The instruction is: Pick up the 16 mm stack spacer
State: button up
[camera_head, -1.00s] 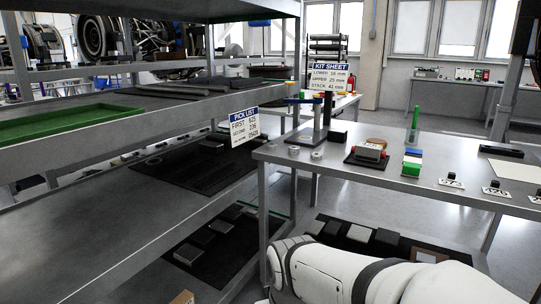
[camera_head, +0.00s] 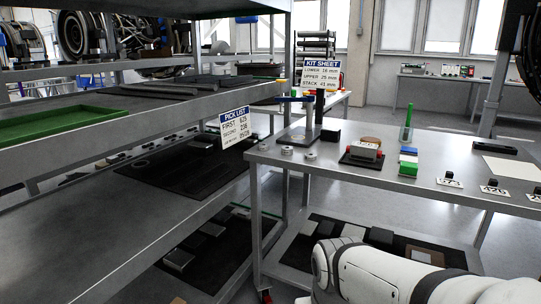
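A kit sheet (camera_head: 322,73) on the workbench reads lower 16 mm, upper 25 mm, stack 41 mm. Two small silver round pieces (camera_head: 311,155) sit near the left end of the grey bench top (camera_head: 350,165). They look like spacers, but I cannot read their sizes or tell which is 16 mm. A black post stand (camera_head: 317,115) is just behind them, with a black block (camera_head: 330,135) beside it. My gripper is out of view; only a white link of my arm shows at the lower right, in front of the bench.
A metal shelf rack (camera_head: 110,230) with a pick list (camera_head: 234,127) and green tray (camera_head: 50,124) fills the left. Dark mats with blocks lie below.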

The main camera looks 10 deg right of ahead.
aim_at(309, 157)
jog(key=i, duration=1.6)
jog(key=z, duration=0.05)
